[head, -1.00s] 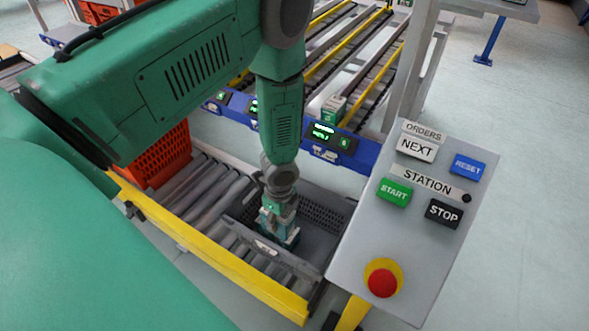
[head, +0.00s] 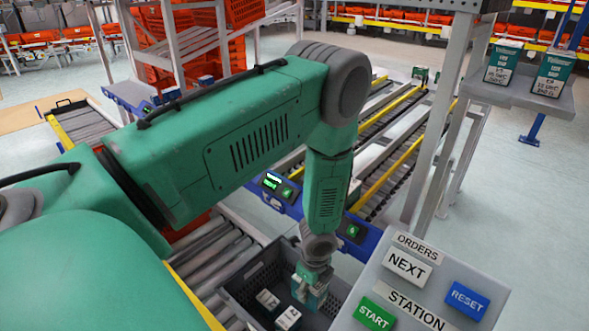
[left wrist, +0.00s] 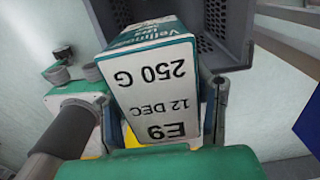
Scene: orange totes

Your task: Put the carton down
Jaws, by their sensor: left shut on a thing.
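My left gripper (head: 313,272) is shut on a white and teal carton (head: 314,297) and points down into the dark grey tote (head: 236,299). In the left wrist view the carton (left wrist: 155,88) sits between the two fingers of the gripper (left wrist: 162,108). Its white face reads "250 G", "12 DEC" and "E9", upside down. The tote's perforated wall (left wrist: 238,28) shows behind it. Whether the carton's underside touches the tote floor is hidden. Two more cartons (head: 267,299) (head: 288,319) are in the tote, left of the held one. My right gripper is not in view.
The tote stands on a roller conveyor (head: 215,250). A button panel (head: 430,285) is close on the right. Flow lanes (head: 385,150) with a blue display rail lie behind. Two cartons (head: 502,62) (head: 553,73) stand on a grey shelf at the upper right.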

